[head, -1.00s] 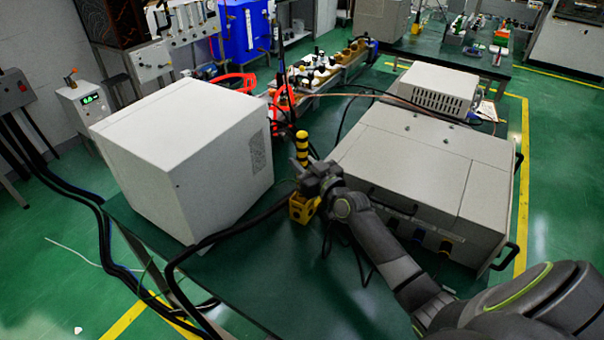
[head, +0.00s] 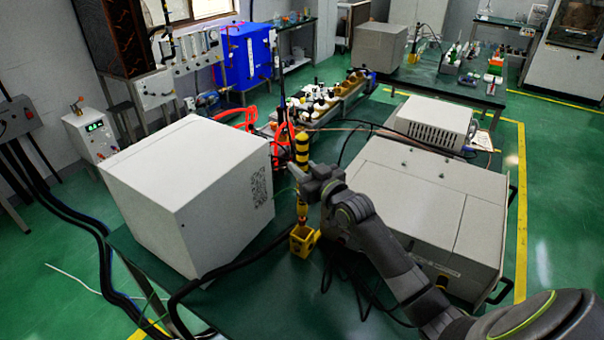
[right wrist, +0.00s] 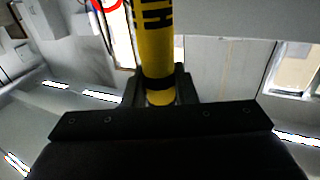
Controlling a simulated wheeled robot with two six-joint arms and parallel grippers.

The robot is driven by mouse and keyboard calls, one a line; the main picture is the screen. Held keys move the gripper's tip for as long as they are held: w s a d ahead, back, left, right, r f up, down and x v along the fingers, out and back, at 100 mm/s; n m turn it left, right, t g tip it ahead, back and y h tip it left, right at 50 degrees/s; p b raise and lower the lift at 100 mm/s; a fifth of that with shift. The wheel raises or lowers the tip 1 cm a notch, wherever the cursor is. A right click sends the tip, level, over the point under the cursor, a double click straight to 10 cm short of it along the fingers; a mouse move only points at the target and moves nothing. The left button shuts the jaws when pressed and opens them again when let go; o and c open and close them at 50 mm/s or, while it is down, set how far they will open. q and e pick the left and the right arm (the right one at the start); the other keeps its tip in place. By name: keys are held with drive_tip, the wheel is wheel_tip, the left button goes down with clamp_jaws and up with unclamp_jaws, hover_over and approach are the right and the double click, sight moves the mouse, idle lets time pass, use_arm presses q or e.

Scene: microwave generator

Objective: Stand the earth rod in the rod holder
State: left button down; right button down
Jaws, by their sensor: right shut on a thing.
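The earth rod (head: 302,150), with yellow and black bands, is upright in my right gripper (head: 308,184). In the right wrist view the rod (right wrist: 155,42) runs up between the jaws, which are shut on it. The yellow rod holder (head: 303,241), a small open box, stands on the green table directly below the rod. The rod's lower part shows between gripper and holder. I cannot tell whether its bottom end is just above the holder or inside its mouth. My left gripper is not in view.
A large white box (head: 187,195) stands close on the left of the holder, and a wide grey cabinet (head: 425,215) on the right. Black cables (head: 232,247) lie on the table around the holder.

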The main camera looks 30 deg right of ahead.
drive_tip(key=shift+r+p, duration=0.5)
drive_tip(key=shift+r, duration=0.45)
drive_tip(key=shift+f, duration=0.15)
